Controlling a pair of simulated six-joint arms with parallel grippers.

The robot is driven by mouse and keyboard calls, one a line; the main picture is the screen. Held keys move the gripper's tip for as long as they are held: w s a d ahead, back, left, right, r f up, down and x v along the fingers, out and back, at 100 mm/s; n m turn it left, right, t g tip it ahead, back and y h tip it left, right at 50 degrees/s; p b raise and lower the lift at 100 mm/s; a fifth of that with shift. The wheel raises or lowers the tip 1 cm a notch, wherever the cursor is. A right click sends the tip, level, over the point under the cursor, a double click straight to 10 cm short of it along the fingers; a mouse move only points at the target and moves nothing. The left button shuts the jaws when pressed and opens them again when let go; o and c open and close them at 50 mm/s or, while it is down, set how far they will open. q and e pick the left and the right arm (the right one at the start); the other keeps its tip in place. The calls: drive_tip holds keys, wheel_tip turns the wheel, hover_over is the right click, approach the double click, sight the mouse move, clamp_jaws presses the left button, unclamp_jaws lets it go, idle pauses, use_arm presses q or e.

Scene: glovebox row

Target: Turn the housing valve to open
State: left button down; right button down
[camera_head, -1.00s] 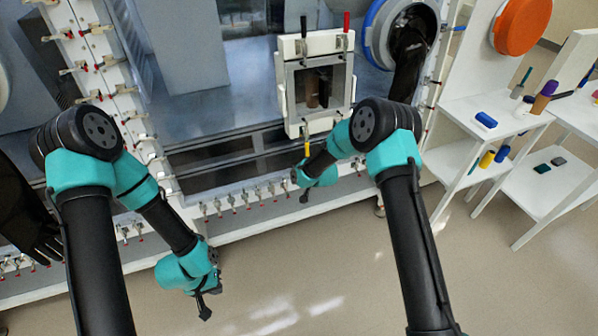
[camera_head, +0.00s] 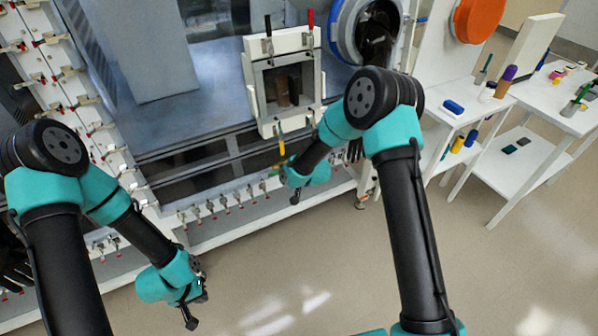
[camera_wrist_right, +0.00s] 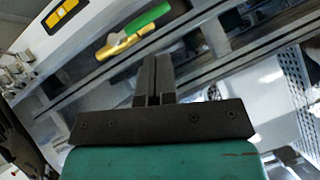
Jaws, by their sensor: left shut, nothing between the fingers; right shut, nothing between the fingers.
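A valve with a green handle (camera_wrist_right: 150,20) and a yellow body (camera_wrist_right: 118,48) lies just beyond my right fingertips in the right wrist view; I take it to be the housing valve. It shows small beneath the white framed housing (camera_head: 253,75) in the head view, close to my right gripper (camera_head: 294,197). That gripper is shut and empty, and its fingers (camera_wrist_right: 155,78) appear apart from the handle. A yellow lever (camera_head: 281,143) hangs under the housing. My left gripper (camera_head: 196,312) is shut and empty, low over the floor, away from the housing.
Black (camera_head: 268,28) and red (camera_head: 310,22) levers stand on top of the housing. A round port (camera_head: 345,30) with a dark glove is to its right. A row of small valves (camera_head: 210,207) lines the lower edge. White shelves (camera_head: 470,105) stand at right. The floor in front is clear.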

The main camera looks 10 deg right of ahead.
drive_tip(key=v, duration=0.9)
idle(0.5)
drive_tip(key=s+d+f+m+g, duration=0.1)
drive_tip(key=s+d+f+g, duration=0.1)
drive_tip(key=s+f, duration=0.3)
drive_tip(key=s+d+f+m+g+h, duration=0.1)
drive_tip(key=s+d+f+g, duration=0.2)
drive_tip(key=s, duration=1.1)
drive_tip(key=s+d+f+g, duration=0.3)
drive_tip(key=s+d+f, duration=0.1)
drive_tip(key=s+f, duration=0.5)
drive_tip(key=shift+s+d+m+h, duration=0.2)
drive_tip(key=shift+s+m+h, duration=0.1)
drive_tip(key=shift+s+m, duration=0.15)
